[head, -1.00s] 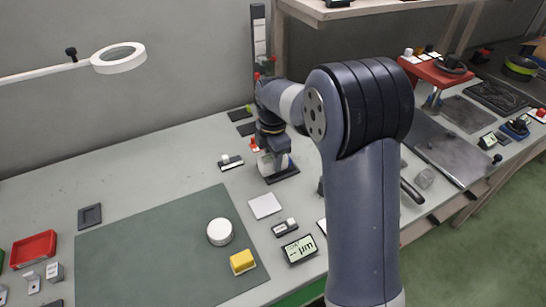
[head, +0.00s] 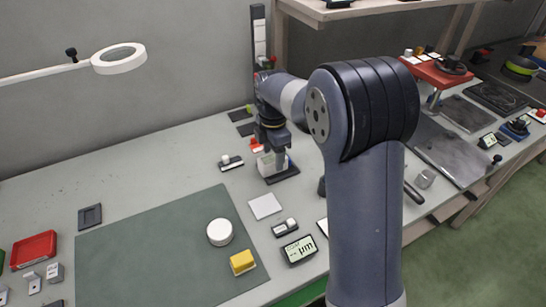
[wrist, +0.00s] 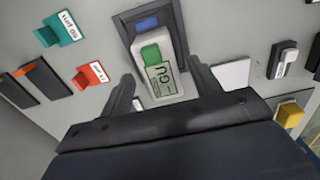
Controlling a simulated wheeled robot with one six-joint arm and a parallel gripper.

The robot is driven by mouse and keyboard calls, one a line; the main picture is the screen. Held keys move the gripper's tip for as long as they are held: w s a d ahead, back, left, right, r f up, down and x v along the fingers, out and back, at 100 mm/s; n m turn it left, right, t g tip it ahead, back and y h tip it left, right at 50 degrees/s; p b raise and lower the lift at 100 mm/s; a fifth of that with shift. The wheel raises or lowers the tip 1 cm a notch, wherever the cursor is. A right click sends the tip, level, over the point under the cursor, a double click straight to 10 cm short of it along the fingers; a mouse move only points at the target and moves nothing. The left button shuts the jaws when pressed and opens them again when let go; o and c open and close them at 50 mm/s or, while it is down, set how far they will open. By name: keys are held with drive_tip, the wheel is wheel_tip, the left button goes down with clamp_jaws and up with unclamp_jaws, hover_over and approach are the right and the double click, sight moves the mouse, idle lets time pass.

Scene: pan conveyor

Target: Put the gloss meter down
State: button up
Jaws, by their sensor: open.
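The gloss meter (wrist: 163,80) is a pale block with a green button and a display reading GU. In the wrist view it rests on a dark stand (wrist: 177,22) with a blue patch. My gripper (wrist: 161,72) is open, with one finger on each side of the meter and visible gaps between. In the head view my gripper (head: 277,152) is over the dark stand (head: 285,174) near the back of the bench, and it partly hides the pale meter (head: 265,162).
A red labelled block (wrist: 90,74) and a teal one (wrist: 60,30) stand left of the stand in the wrist view. A white tile (head: 265,206), a yellow block (head: 242,262) and a white round puck (head: 220,232) are nearer the front. The green mat (head: 150,250) is mostly clear.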

sight(273, 158)
wheel_tip(273, 158, up, 10)
drive_tip(key=shift+r+p, duration=0.15)
drive_tip(key=shift+p, duration=0.25)
drive_tip(key=shift+c, duration=0.6)
idle(1.2)
